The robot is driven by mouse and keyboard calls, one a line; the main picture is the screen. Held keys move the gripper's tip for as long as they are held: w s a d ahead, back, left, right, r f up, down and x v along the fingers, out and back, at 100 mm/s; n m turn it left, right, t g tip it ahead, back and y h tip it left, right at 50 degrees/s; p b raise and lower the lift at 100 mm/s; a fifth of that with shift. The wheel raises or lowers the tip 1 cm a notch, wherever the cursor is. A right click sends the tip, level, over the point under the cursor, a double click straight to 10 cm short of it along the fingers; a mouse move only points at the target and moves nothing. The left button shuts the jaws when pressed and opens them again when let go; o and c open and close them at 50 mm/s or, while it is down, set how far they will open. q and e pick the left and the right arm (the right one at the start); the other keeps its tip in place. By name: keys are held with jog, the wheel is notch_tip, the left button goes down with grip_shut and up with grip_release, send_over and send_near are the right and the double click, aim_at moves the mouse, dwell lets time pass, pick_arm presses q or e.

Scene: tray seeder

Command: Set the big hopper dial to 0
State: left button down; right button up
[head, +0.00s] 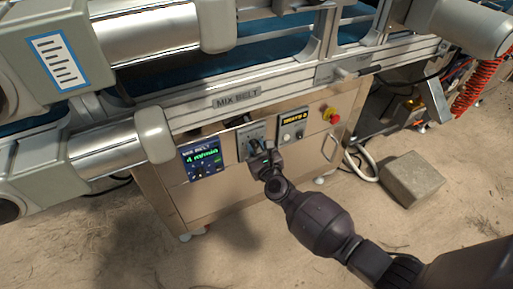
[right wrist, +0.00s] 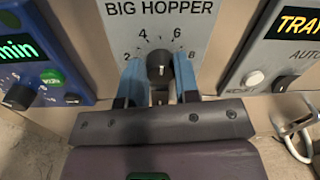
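The big hopper dial (right wrist: 159,66) is a black knob on a grey panel labelled BIG HOPPER (right wrist: 158,22). Marks 2, 4, 6 and 8 show around it; no 0 mark is visible, and the lower part of the scale is hidden by my gripper. My right gripper (right wrist: 159,72) has its two blue fingers on either side of the knob, apart, with what looks like a narrow gap each side. In the head view my right gripper (head: 258,148) covers most of the dial panel (head: 250,133). My left gripper is not in view.
A blue MIX BELT display (head: 201,159) is left of the dial panel. A grey tray panel (head: 293,126) and red emergency button (head: 331,115) are to its right. The conveyor rail (head: 290,88) runs above. A grey block (head: 412,179) lies on the floor at right.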

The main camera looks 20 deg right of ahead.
jog(key=shift+c, duration=1.4)
